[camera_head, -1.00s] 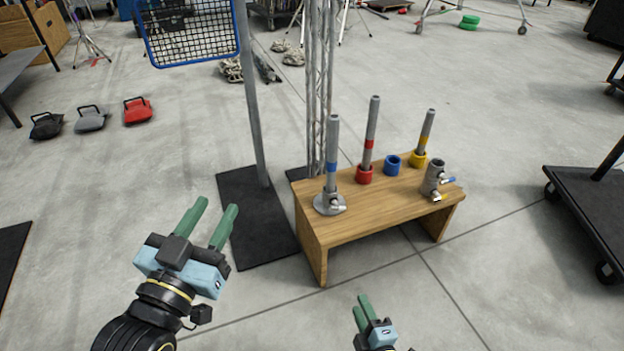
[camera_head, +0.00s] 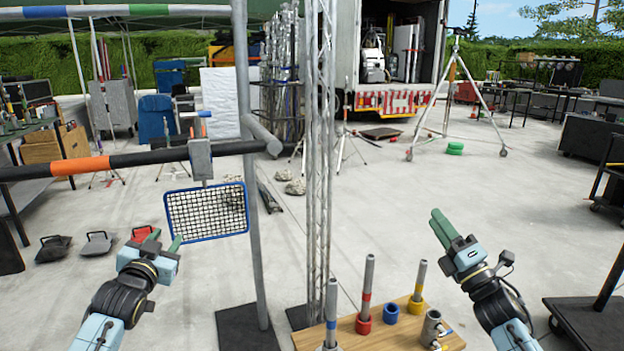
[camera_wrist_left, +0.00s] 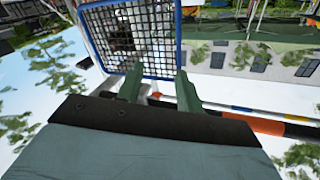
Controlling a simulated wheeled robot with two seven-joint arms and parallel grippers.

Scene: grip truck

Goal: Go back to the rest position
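My left gripper (camera_head: 163,240) is raised at the lower left of the head view, its two green fingers apart and nothing between them. The left wrist view shows the same open fingers (camera_wrist_left: 160,85), with a blue-framed mesh (camera_wrist_left: 130,40) beyond them. My right gripper (camera_head: 436,219) is raised at the right of the head view, pointing up and left. Its green fingers overlap from this angle, so I cannot tell their gap. No object shows at its fingertips.
A wooden bench (camera_head: 378,340) with several upright grey tubes and collars stands low between my arms. A blue-framed mesh (camera_head: 208,212) hangs from a horizontal bar near a grey post (camera_head: 250,200). A dark cart (camera_head: 590,322) stands at right. Open floor lies beyond.

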